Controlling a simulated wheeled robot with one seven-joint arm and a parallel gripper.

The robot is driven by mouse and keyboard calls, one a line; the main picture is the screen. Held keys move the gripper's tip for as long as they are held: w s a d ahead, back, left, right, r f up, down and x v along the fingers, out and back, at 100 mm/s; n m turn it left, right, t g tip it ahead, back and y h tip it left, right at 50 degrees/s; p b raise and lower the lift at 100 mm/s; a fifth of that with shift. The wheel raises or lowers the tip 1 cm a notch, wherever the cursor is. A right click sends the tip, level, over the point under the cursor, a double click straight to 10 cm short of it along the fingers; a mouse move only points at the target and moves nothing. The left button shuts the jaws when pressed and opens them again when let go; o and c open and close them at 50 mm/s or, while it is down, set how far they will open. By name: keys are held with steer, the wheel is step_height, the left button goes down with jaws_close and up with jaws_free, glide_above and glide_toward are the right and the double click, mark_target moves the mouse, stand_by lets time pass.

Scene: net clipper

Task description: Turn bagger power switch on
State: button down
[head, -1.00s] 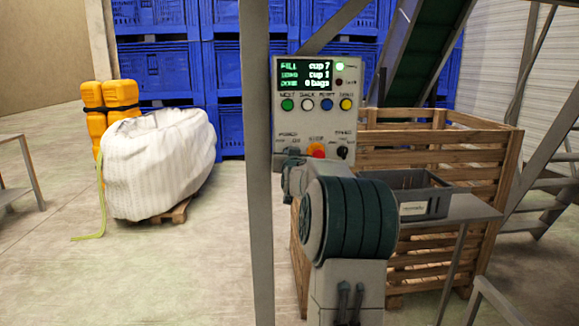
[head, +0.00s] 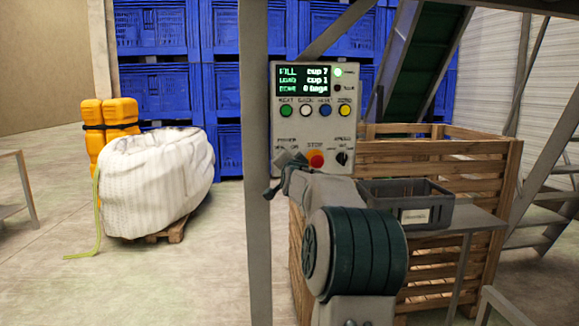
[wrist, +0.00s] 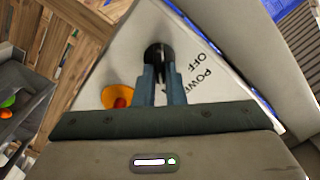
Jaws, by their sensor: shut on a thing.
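The bagger control box (head: 318,125) is a pale panel with a lit screen, coloured buttons and a red stop button (head: 316,159). Its power switch (wrist: 157,52) is a black knob, close up in the wrist view, beside the printed words OFF and POWER. My gripper (wrist: 158,72) has both fingers closed around this knob, seen against the panel face. In the head view my gripper (head: 287,166) is at the panel's lower left, under the POWER label, and covers most of the switch. The exact angle of the knob cannot be told.
The speed knob (head: 342,158) is at the panel's lower right. A grey crate (head: 440,212) stands on a small table, before a slatted wooden bin (head: 440,160). A grey post (head: 258,200) runs close left of the panel. Open floor lies left, by a white bulk bag (head: 155,185).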

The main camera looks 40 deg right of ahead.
stand_by(0.4)
steer(key=c, duration=1.5)
jaws_free()
steer(key=v, duration=1.3)
steer(key=shift+s+p, duration=0.35)
steer(key=shift+p, duration=0.1)
steer(key=shift+a, duration=0.2)
